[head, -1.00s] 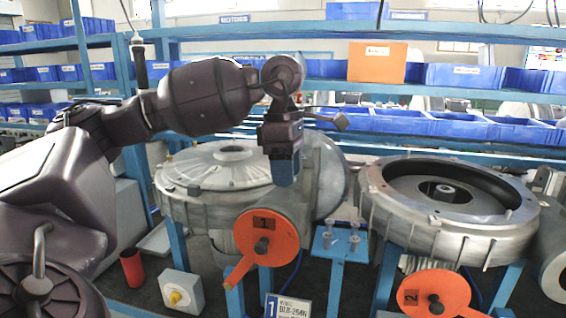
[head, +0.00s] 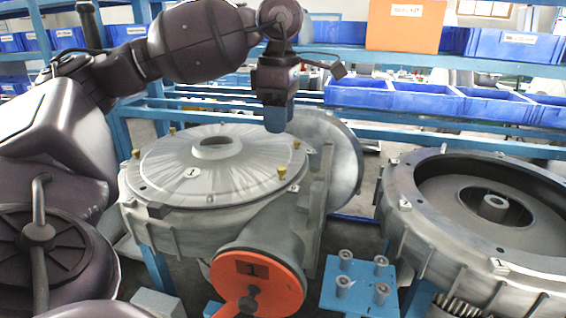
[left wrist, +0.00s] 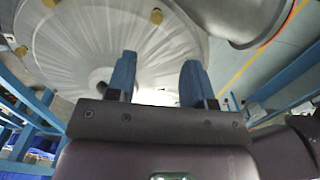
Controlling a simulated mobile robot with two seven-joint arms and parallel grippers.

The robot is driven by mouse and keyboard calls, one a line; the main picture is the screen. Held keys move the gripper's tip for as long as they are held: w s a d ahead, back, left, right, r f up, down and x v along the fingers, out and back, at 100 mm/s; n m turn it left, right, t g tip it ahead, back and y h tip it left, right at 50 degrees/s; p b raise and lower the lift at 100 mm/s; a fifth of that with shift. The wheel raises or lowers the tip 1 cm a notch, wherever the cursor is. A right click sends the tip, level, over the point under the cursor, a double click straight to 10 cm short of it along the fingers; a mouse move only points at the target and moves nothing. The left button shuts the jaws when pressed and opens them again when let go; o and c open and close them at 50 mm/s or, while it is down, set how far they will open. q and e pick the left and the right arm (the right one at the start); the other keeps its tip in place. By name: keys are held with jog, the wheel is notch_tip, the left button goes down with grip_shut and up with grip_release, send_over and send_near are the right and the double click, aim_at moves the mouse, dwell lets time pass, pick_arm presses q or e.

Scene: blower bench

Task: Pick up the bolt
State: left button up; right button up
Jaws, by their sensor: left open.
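Several brass-coloured bolts stand upright around the rim of the pale round cover (head: 190,160) marked 1. One bolt (head: 282,173) is at the cover's right front, another (head: 297,145) just behind it. In the left wrist view a bolt (left wrist: 157,16) shows beyond the fingers, apart from them. Several grey bolt-like pieces (head: 343,286) stand on a small blue stand (head: 350,270) at the front. I cannot tell which bolt is meant. My left gripper (head: 276,124) points down above the cover's right rear; its blue fingers (left wrist: 159,64) are open and empty. My right gripper is out of view.
The cover sits on a grey blower housing (head: 170,228) with an orange disc (head: 258,283) on its front port. An open blower housing (head: 480,205) stands at right. Blue shelf rails and bins (head: 420,100) run behind. A gap separates the housings.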

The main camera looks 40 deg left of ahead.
pick_arm(q)
send_over(280, 168)
notch_tip(280, 168, down, 5)
jog(key=shift+s+d+r, duration=0.1)
jog(key=shift+r, duration=0.1)
jog(key=shift+f+p, duration=0.75)
jog(key=shift+f, duration=2.3)
jog(key=shift+c, duration=0.2)
grip_shut()
